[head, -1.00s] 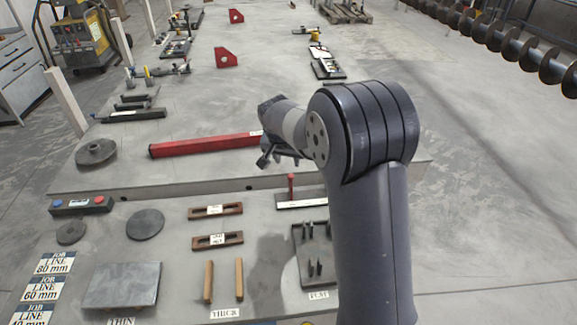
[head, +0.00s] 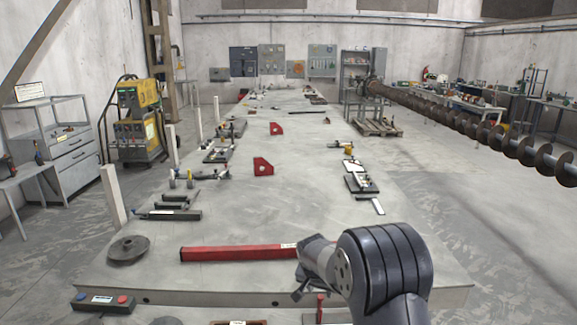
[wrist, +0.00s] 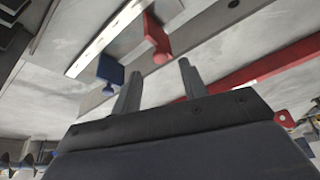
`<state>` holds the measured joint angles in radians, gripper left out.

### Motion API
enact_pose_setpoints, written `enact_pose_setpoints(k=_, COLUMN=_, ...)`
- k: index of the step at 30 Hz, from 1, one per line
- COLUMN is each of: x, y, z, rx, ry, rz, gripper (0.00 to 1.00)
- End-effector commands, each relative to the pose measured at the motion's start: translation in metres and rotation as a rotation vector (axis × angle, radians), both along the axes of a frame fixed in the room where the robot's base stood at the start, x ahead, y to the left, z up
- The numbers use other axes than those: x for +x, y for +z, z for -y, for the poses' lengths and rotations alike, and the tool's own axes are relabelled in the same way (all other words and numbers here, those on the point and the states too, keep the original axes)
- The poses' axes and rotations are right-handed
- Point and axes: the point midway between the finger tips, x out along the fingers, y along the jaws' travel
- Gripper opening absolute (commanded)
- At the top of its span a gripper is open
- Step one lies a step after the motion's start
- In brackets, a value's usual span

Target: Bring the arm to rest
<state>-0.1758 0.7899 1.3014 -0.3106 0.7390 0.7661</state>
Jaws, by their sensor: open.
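My arm rises from the bottom right of the head view, its rounded dark joint above the near end of the long grey table (head: 330,215).
A grey disc (head: 128,249) and a button box (head: 104,302) lie at the near left. Red angle brackets (head: 263,166) stand mid-table. A long auger (head: 470,125) runs along the right. A welding machine (head: 139,120) stands left. Floor right of the table is clear.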

Motion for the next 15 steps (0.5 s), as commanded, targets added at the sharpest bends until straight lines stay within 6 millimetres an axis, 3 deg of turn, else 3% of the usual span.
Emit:
enact_pose_setpoints(k=9, x=0.013, y=-0.036, z=0.006, rx=0.000, ry=0.000, rz=-0.002, gripper=0.41)
enact_pose_setpoints(k=15, x=0.014, y=-0.035, z=0.015, rx=0.001, ry=-0.001, rz=0.000, gripper=0.41)
